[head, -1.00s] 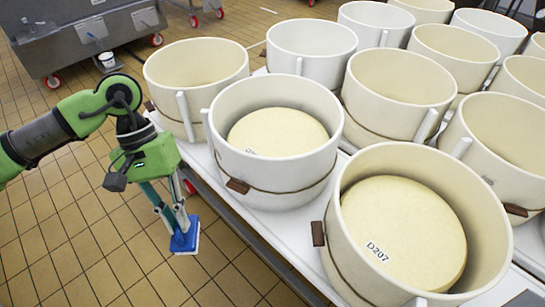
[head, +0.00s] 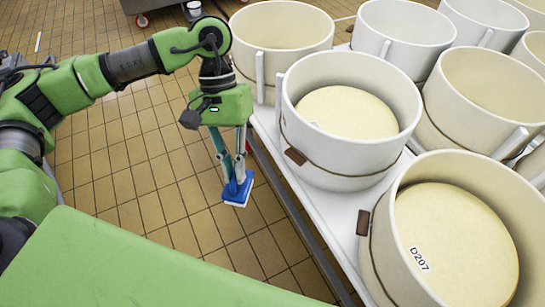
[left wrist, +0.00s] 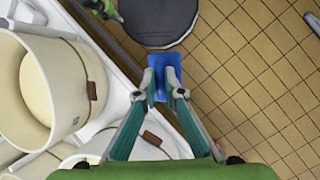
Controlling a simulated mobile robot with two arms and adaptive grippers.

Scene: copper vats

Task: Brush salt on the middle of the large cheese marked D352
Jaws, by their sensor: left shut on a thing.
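My left gripper (head: 233,180) is shut on a blue brush (head: 238,190) with a pale underside, held pointing down beside the table, over the tiled floor. The blue brush also shows between the fingertips in the left wrist view (left wrist: 164,68). A cheese marked D207 (head: 456,243) lies in the nearest round vat at the right. A second cheese (head: 348,111) lies in the vat behind it; its label is mostly hidden by the rim and I cannot read it. No label reading D352 is visible.
A white table (head: 320,210) carries several cream vats in rows; its long near edge runs close beside the brush. The vat with the second cheese (head: 345,172) has a raised wall. Tiled floor (head: 150,200) is open to the left. A white bucket (head: 193,8) stands at the back.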

